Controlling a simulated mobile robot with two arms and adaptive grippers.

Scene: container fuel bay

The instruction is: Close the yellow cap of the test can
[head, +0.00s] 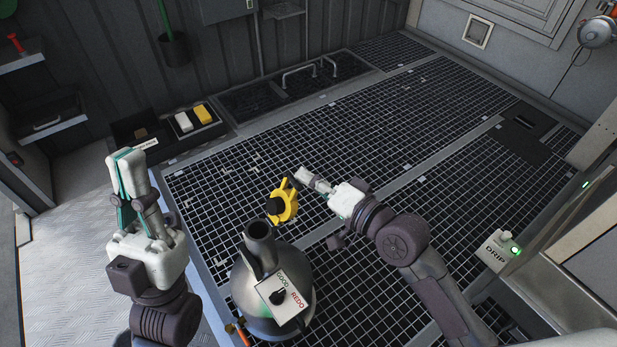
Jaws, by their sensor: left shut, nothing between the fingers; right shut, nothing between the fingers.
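The test can (246,287) is a dark grey metal vessel with a round body and an open neck, standing on the floor grating at the lower middle. A label and dial plate with "GOOD" and "REDO" sits on its front. The yellow cap (290,207) stands raised above and to the right of the neck, with a dark round part facing the neck. My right gripper (303,176) is shut and empty, close to the cap's upper right side; I cannot tell whether they touch. My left gripper (124,163) is shut and empty, pointing up, left of the can.
A tray with a white block (184,122) and a yellow block (203,114) lies at the back left. A box marked "DRIP" (497,252) with a green light is at the right. The grating (400,120) behind is clear.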

